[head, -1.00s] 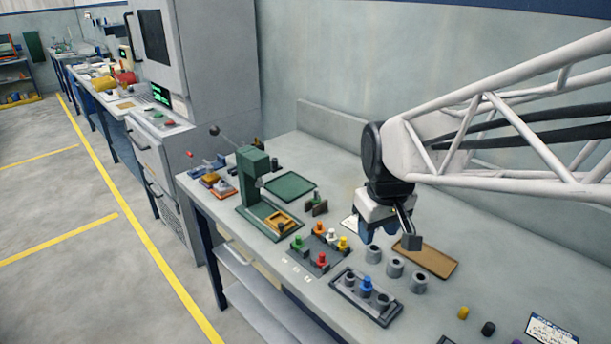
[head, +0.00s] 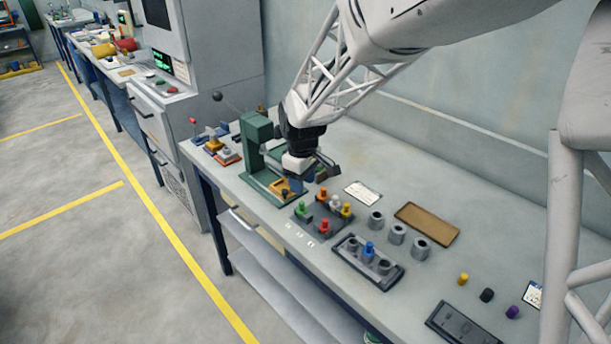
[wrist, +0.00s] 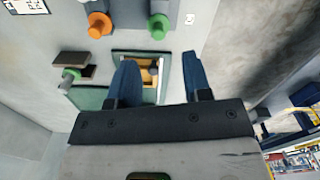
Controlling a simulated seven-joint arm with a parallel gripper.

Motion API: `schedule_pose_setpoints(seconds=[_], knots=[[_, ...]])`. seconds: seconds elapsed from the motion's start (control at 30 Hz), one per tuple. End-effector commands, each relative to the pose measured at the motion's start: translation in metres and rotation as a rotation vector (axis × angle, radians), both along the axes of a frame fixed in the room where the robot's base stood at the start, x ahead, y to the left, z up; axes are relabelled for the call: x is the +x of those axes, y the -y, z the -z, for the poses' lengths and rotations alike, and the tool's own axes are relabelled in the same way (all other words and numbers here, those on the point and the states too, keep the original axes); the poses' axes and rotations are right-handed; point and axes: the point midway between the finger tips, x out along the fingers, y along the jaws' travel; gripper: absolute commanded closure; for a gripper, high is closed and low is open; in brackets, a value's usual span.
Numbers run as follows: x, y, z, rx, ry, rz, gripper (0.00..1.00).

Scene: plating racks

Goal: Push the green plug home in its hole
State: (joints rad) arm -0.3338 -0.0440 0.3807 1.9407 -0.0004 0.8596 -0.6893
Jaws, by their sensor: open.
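The green plug (head: 301,209) stands at the left corner of a dark rack (head: 324,222), among orange, white, yellow and red plugs. In the wrist view the green plug (wrist: 158,25) shows near the top, beyond my fingertips. How deep it sits in its hole I cannot tell. My gripper (head: 300,182) is open over the green press's base, behind and left of the rack. In the wrist view my two blue fingers (wrist: 160,62) are apart. A wooden fixture (wrist: 149,66) with a grey peg shows past them; I see nothing held.
The green press (head: 256,140) stands close left of my gripper. Grey cylinders (head: 376,220) and a second rack (head: 386,283) with a blue plug lie to the right. A brown tray (head: 427,222) lies behind them. Loose plugs (head: 487,295) lie front right.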

Motion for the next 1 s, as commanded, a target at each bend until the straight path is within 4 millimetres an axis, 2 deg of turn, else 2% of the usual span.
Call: schedule_pose_setpoints(seconds=[0.13, 0.53, 0.8, 1.0], knots=[[0.005, -0.007, 0.006, -0.001, -0.004, -0.023, 0.55], [0.005, -0.007, 0.009, -0.001, -0.005, -0.025, 0.55], [0.005, -0.007, 0.029, -0.002, -0.006, -0.025, 0.55], [0.005, -0.007, 0.033, -0.001, -0.004, -0.025, 0.55]])
